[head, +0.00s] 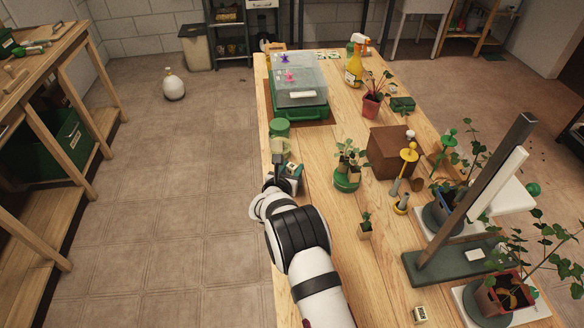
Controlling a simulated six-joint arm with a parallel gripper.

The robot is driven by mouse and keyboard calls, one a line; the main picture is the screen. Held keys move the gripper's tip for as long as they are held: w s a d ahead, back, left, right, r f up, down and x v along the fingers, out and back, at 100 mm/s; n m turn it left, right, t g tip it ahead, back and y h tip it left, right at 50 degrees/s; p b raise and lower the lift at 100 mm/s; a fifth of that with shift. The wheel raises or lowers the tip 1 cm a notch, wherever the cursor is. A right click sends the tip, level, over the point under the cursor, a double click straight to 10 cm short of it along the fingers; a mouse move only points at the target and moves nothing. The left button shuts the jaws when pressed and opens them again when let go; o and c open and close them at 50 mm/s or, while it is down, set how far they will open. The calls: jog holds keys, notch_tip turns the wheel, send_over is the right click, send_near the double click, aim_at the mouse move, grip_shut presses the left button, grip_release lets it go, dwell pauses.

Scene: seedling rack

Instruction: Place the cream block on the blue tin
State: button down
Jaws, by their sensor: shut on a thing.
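My gripper (279,160) is over the left part of the wooden table, just in front of a green canister. It is shut on a small cream-coloured piece (280,146), which looks like the cream block. The block is small in this view and partly covered by the fingers. I cannot tell whether the block touches the tin.
The green canister (279,127) stands just behind. A clear-lidded propagator (299,85) is farther back. A potted seedling (347,177), brown box (391,152) and dark upright post (480,195) stand to the right. A small cream labelled block (420,314) lies at the front.

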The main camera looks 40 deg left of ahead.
jog(key=shift+c, duration=2.2)
grip_release()
jog(key=shift+f, duration=0.1)
jog(key=shift+s+r, duration=0.1)
jog(key=shift+r, duration=0.1)
jog(key=v, duration=1.1)
jog(key=shift+s+d, duration=0.15)
jog(key=shift+s, duration=0.2)
jog(key=shift+r, duration=0.1)
